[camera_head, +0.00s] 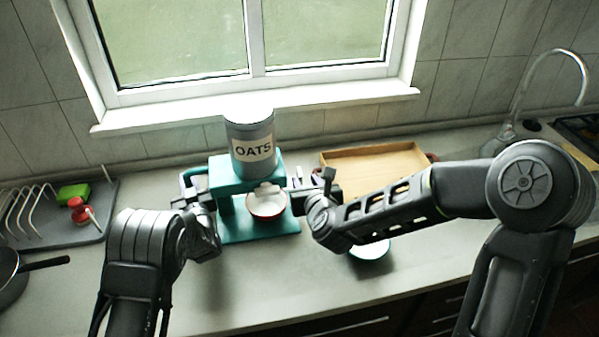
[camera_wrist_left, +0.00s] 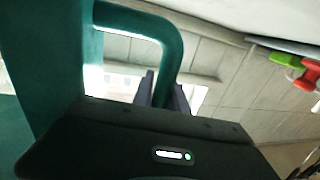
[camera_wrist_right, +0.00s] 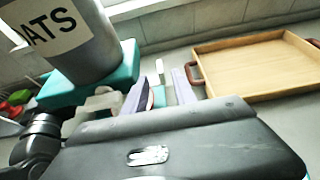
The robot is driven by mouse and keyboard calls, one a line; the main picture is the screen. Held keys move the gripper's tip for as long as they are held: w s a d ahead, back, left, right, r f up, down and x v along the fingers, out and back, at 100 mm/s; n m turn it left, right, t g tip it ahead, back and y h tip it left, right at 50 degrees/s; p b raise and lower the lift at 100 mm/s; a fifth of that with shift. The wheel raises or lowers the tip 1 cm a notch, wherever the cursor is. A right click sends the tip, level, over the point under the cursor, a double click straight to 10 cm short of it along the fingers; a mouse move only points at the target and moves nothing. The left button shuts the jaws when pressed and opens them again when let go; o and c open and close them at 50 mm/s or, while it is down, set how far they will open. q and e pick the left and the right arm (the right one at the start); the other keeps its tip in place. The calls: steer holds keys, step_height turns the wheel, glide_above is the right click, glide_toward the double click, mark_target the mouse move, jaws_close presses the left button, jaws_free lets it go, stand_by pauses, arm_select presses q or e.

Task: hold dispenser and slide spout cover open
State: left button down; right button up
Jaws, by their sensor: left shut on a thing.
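The dispenser is a teal stand (camera_head: 262,226) carrying a grey canister (camera_head: 250,132) labelled OATS. My left gripper (camera_head: 190,197) is shut on the teal side handle; in the left wrist view the handle (camera_wrist_left: 172,45) runs between its fingers. The pale spout cover (camera_head: 268,188) is at the front under the canister. It also shows in the right wrist view (camera_wrist_right: 95,108), left of the fingers. My right gripper (camera_head: 305,183) is right of the stand, its fingers apart with a gap between them. A red-rimmed bowl (camera_head: 266,206) sits below the spout.
A wooden tray (camera_head: 372,161) lies behind my right arm. A bowl (camera_head: 370,250) is partly hidden under that arm. A dish rack (camera_head: 85,226) with a green sponge (camera_head: 73,194) and a red item stands at left, beside a dark pan (camera_head: 10,268). The front-middle counter is clear.

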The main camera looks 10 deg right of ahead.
mark_target(301, 173)
steer(key=x, duration=0.8)
steer(key=shift+w+f, duration=0.15)
jaws_close()
steer(key=shift+d, duration=0.1)
stand_by(1.0)
